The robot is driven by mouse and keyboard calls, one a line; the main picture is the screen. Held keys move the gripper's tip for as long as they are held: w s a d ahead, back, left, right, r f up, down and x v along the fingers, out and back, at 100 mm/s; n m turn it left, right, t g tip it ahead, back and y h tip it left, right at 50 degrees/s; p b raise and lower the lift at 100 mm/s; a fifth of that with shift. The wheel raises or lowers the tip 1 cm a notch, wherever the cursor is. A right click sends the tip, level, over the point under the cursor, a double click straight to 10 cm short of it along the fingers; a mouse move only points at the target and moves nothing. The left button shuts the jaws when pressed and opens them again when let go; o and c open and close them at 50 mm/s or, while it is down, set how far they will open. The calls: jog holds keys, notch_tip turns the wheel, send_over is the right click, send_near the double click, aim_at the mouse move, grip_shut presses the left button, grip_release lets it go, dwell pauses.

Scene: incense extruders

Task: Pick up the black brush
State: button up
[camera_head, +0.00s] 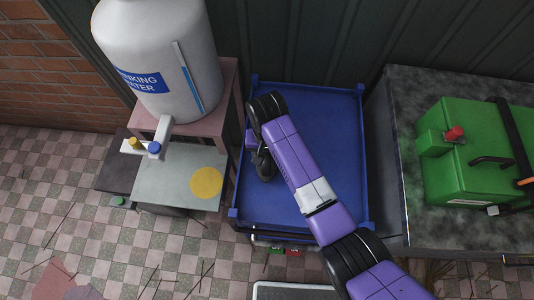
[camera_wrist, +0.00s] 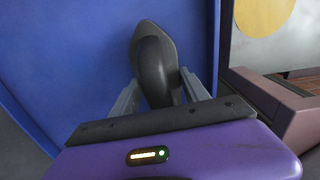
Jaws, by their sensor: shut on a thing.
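The black brush (camera_wrist: 155,65) is between the two grey fingers of my gripper (camera_wrist: 160,98) in the wrist view. Its dark rounded handle runs between the fingers, and a flatter dark part lies behind it. My gripper is shut on it. In the head view my purple arm reaches over the blue tray-like surface (camera_head: 337,130), and the brush shows as a dark shape (camera_head: 264,165) at the arm's end, near the left side of that surface. I cannot tell whether the brush touches the surface.
A white drinking-water tank (camera_head: 190,50) with a tap stands on a pinkish stand at the left. A grey board with a yellow disc (camera_head: 206,183) lies beside the blue surface. A green machine (camera_head: 470,150) sits on a dark stone counter (camera_head: 420,95) at the right. Dark panels close the back.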

jog(key=shift+r, duration=0.1)
notch_tip(320, 180, up, 20)
jog(key=p, duration=0.6)
dwell(0.4)
